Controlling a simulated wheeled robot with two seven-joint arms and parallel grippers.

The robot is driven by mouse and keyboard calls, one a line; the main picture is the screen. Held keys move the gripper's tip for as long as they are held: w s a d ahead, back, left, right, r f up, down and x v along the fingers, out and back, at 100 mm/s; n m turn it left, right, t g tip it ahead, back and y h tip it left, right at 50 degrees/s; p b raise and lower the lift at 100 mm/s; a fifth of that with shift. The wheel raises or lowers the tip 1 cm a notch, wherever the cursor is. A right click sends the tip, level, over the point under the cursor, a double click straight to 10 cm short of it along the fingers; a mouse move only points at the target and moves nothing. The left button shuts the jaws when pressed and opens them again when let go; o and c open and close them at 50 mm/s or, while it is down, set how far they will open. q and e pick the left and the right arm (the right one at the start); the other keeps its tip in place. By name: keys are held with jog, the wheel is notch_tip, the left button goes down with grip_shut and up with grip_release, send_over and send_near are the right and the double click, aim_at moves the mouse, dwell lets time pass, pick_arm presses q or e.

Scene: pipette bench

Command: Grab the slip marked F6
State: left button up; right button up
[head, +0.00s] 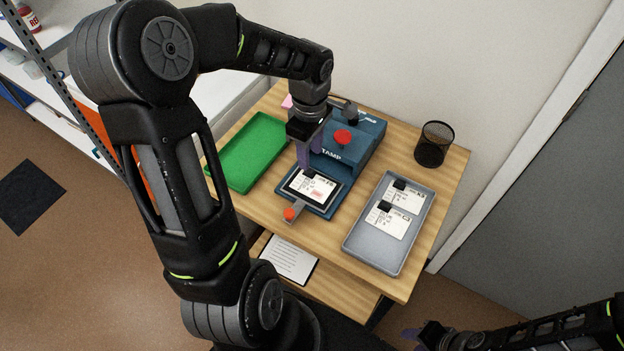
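A white slip (314,189) with a black tab and a small red mark lies on the bed of the blue stamp machine (352,138). Its printed code is small and looks like F6, but I cannot read it surely. My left gripper (309,165) points down at the tab end of this slip, its purple fingers close to the tab. Whether they hold the tab is not clear. Two more slips with black tabs, an upper slip (408,199) and a lower slip (386,223), lie in the grey tray (377,257). My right gripper (418,335) is at the bottom edge, away from the table.
A green tray (250,152), empty where visible, lies left of the stamp machine. A black mesh cup (434,145) stands at the back right. An orange-red knob (290,213) sticks out at the machine's front. A printed sheet (289,260) lies on a lower shelf.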

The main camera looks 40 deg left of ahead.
aim_at(310, 170)
pick_arm(q)
jog(key=shift+f, duration=0.1)
jog(key=shift+s+f+p, duration=0.1)
jog(key=shift+f+p, duration=0.2)
jog(key=shift+f, duration=0.05)
notch_tip(310, 170, down, 4)
jog(key=shift+f+p, duration=0.15)
jog(key=shift+p, duration=0.35)
jog(key=shift+c, duration=0.6)
grip_shut()
